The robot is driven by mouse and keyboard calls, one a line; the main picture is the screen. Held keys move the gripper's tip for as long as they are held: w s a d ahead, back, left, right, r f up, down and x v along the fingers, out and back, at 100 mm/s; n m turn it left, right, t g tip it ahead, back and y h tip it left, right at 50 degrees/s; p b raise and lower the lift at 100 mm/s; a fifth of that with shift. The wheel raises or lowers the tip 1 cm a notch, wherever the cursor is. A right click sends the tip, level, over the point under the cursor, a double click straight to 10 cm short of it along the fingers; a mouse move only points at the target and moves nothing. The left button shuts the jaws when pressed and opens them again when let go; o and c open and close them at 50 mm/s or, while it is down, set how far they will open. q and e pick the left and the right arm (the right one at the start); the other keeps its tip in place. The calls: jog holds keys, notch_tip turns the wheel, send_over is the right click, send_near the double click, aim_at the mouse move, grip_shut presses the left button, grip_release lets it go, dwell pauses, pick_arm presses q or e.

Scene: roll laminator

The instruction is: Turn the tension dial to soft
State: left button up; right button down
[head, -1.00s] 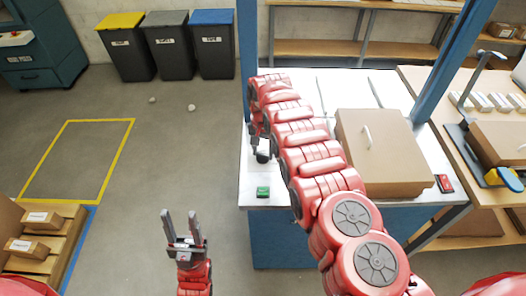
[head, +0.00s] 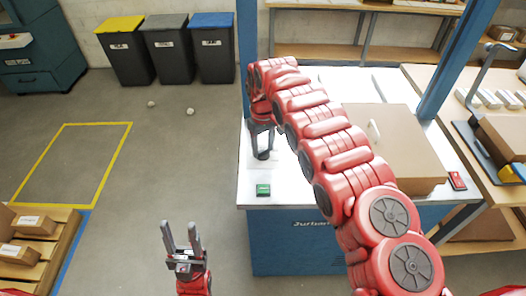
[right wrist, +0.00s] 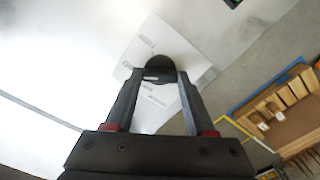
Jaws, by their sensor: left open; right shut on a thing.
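The tension dial is a small dark round knob (right wrist: 160,66) on the white top, with a pale printed label plate (right wrist: 150,100) under it. In the right wrist view my right gripper (right wrist: 160,76) has its two fingertips closed on the knob's sides. In the head view my right gripper (head: 263,152) points down at the left part of the white worktop, and the knob is mostly hidden between its fingers. The label's words and the dial's setting are too small to read. My left gripper (head: 182,238) is open and empty over the floor, left of the bench.
A green button block (head: 263,189) sits at the front left of the white worktop (head: 290,188). A brown box with a handle (head: 400,155) fills the right part, beside a red block (head: 457,181). Blue posts (head: 447,62) rise from the bench.

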jog(key=n+b, duration=0.1)
jog(key=n, duration=0.1)
jog(key=shift+w+f+n+b, duration=0.1)
jog(key=shift+f+n+b, duration=0.05)
jog(key=shift+n+b, duration=0.25)
jog(key=n+b, duration=0.1)
jog(key=n, duration=0.1)
jog(key=shift+n, duration=0.3)
jog(key=n, duration=0.2)
jog(key=shift+n+b, duration=0.3)
jog(key=shift+b, duration=0.1)
jog(key=shift+r+n, duration=0.2)
jog(key=shift+n, duration=1.4)
jog(key=shift+c, duration=1.2)
grip_release()
